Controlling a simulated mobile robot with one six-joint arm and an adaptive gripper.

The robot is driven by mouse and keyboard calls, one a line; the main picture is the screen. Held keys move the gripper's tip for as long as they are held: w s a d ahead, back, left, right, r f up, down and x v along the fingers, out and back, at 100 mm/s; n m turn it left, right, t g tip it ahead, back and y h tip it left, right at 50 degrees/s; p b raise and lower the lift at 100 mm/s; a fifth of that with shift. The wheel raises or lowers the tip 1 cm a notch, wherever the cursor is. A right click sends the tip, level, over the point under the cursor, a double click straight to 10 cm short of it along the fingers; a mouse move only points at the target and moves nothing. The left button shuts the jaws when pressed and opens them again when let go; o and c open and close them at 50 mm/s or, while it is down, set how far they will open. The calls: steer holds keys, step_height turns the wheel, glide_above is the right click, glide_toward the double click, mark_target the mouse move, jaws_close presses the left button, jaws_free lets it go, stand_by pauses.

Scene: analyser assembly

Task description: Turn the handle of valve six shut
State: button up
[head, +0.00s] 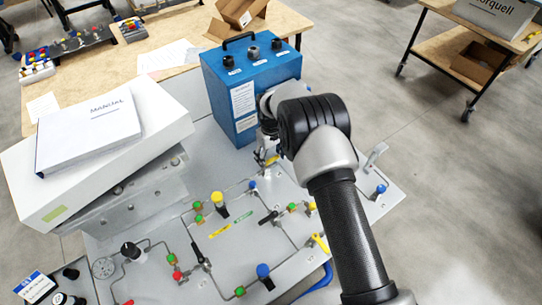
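The pale valve panel (235,262) carries thin pipes and several valves. Black handles show at the left middle (200,252) and centre (268,217), and a yellow handle (320,243) sits near my forearm. Valve numbers are too small to read, so I cannot tell which is valve six. My gripper (267,152) points down over the panel's far part, in front of the blue box, near a small yellow part (271,161). My arm's wrist hides much of it; its fingers and any contact are unclear.
A blue box (230,85) with a black carry handle stands right behind my gripper. A white case with a manual (88,128) lies at the left. Upright knobs, yellow (218,198) and blue (263,271), rise from the panel. Open floor lies to the right.

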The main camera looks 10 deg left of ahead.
steer(key=c, duration=0.5)
steer(key=shift+m, duration=0.3)
steer(key=m, duration=0.1)
steer(key=m+b, duration=0.2)
steer(key=shift+s+d+m, duration=0.25)
steer(key=shift+s+m, duration=0.15)
steer(key=m, duration=0.2)
steer(key=s+m+b, duration=0.1)
steer(key=m, duration=0.1)
steer(key=shift+d+m, duration=0.15)
steer(key=shift+m, duration=0.15)
steer(key=m, duration=0.2)
steer(key=s+m, duration=0.1)
steer(key=m, duration=0.1)
steer(key=shift+b, duration=0.3)
steer(key=shift+s+a+m, duration=0.15)
steer(key=shift+s+m, duration=0.05)
steer(key=shift+m, duration=1)
steer(key=shift+s+a+m, duration=0.15)
steer(key=shift+m, duration=1.05)
steer(key=o, duration=1.1)
